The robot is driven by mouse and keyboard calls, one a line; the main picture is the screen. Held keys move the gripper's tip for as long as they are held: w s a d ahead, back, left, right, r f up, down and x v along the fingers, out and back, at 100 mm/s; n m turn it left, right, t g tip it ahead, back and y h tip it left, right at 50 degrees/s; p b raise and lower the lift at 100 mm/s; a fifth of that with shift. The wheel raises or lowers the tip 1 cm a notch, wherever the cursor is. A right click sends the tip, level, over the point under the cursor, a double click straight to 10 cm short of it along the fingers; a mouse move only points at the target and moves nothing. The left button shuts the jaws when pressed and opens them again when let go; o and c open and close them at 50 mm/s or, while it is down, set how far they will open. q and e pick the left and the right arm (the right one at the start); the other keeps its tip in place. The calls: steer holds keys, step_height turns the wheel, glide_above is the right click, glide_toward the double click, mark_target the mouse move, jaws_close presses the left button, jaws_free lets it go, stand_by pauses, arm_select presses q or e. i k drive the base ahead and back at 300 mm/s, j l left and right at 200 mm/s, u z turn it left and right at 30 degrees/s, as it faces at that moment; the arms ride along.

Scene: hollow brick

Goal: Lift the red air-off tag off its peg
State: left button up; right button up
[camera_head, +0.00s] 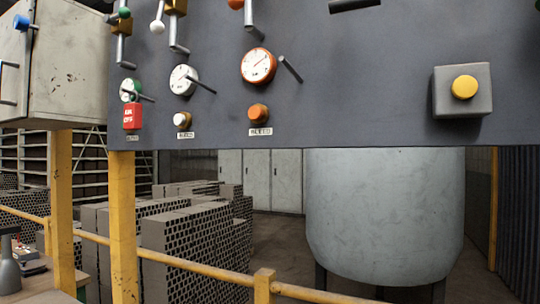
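The red air-off tag (132,116) hangs on the dark grey panel (340,85) at the left, just below a green-rimmed gauge (130,90). It is a small red plate with white lettering. A short grey peg (142,96) sticks out of the panel by that gauge, right above the tag. The tag's exact contact with the peg is too small to tell. Neither of my grippers is in view.
A white gauge (183,80) and an orange gauge (258,66) sit right of the tag, each with a grey peg beside it. A yellow button box (463,88) is at the right. A yellow rail (200,267) runs below, before stacked hollow bricks (190,240) and a grey tank (385,215).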

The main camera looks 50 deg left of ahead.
mark_target(133, 110)
steer(key=k+l+u, duration=0.1)
steer(key=u, duration=2.05)
